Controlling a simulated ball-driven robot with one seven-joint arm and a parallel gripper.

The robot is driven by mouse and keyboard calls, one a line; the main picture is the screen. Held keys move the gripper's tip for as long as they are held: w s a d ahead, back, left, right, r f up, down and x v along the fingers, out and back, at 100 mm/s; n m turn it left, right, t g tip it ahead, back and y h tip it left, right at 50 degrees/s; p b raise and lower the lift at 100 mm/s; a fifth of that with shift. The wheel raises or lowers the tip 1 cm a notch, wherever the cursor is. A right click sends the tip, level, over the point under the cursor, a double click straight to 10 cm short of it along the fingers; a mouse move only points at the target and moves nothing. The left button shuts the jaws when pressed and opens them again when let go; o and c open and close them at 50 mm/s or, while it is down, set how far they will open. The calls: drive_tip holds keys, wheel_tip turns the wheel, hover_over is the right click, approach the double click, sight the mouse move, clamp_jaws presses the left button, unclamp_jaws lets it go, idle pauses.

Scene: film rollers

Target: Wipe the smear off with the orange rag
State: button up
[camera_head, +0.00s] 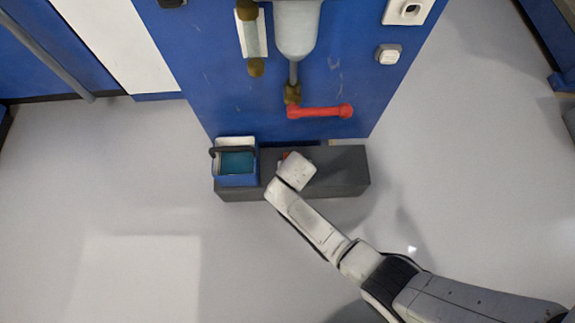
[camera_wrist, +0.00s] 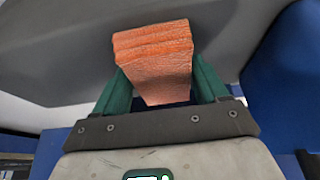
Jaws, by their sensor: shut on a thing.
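The orange rag (camera_wrist: 153,45) is a folded, textured block between the green fingers of my gripper (camera_wrist: 157,78) in the wrist view. The fingers are shut on its sides, and its folded end sticks out past their tips. In the head view only a small orange patch of it shows beside the pale wrist, above the dark grey ledge (camera_head: 345,172). The wrist hides most of the rag and the fingers there. I cannot make out the smear in either view. Whether the rag touches the ledge, I cannot tell.
A blue bucket (camera_head: 237,181) with teal contents and a dark handle stands at the ledge's left end, close to my wrist. Behind the ledge rises a blue panel (camera_head: 240,110) with a red lever (camera_head: 320,111) and a white cylindrical housing (camera_head: 297,30). The pale floor around is open.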

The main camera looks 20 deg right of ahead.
drive_tip(key=shift+s+d+f+p, duration=0.1)
drive_tip(key=shift+s+d+p, duration=0.15)
drive_tip(key=shift+d, duration=0.6)
drive_tip(key=shift+s+d+r+p, duration=0.1)
drive_tip(key=shift+s+d+p, duration=0.15)
drive_tip(key=shift+d, duration=0.55)
drive_tip(key=shift+s+d+f+p, duration=0.1)
drive_tip(key=shift+s+d+p, duration=0.15)
drive_tip(key=shift+d, duration=0.6)
wheel_tip(320, 180, up, 6)
drive_tip(key=p, duration=0.5)
drive_tip(key=shift+p, duration=0.3)
wheel_tip(320, 180, up, 3)
drive_tip(key=p, duration=0.2)
drive_tip(key=shift+p, duration=0.4)
